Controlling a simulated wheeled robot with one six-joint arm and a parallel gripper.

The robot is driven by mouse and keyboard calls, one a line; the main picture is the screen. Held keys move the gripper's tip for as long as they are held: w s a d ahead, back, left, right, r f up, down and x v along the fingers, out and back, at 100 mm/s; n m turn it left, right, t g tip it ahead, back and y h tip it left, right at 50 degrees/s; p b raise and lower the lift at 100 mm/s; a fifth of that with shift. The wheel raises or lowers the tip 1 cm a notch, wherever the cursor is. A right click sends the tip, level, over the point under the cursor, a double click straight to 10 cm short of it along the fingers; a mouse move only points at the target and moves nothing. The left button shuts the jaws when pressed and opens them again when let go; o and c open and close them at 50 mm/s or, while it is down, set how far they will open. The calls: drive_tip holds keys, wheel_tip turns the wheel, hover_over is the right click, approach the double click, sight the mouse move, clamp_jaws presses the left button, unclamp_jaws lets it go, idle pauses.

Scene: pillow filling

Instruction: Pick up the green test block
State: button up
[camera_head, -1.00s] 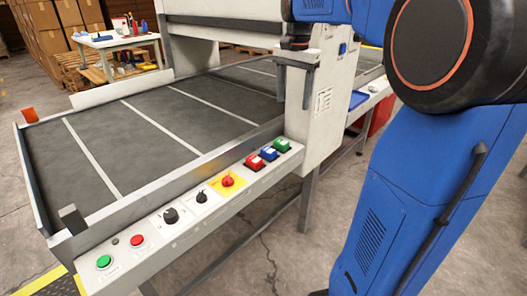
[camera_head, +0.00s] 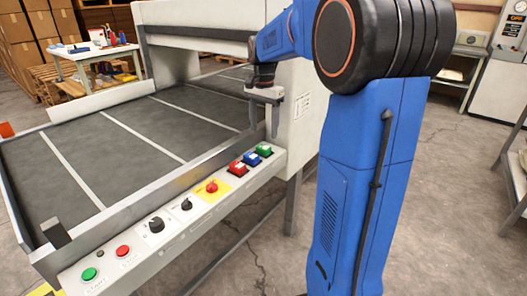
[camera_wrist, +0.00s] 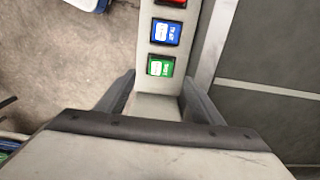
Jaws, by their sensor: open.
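The green test block (camera_head: 264,150) sits on the light control ledge at the machine's front, at the right end of a row with a blue block (camera_head: 250,159) and a red block (camera_head: 237,169). My gripper (camera_head: 271,115) is above and slightly beyond the green block, fingers pointing down, with nothing between them. In the wrist view the green block (camera_wrist: 160,66) lies between and just beyond the open fingertips, with the blue block (camera_wrist: 165,32) and part of the red block (camera_wrist: 171,3) farther up. I see no contact with the green block.
A yellow-backed red knob (camera_head: 211,187), black knobs and push buttons share the ledge (camera_head: 180,229). The machine's white housing (camera_head: 303,100) rises close beside my gripper. The dark conveyor bed (camera_head: 120,140) is empty. A cluttered table (camera_head: 100,52) stands behind.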

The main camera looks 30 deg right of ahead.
sight(264, 147)
drive_tip(key=shift+w+f, duration=0.1)
drive_tip(key=shift+f, duration=3.45)
drive_tip(key=c, duration=1.2)
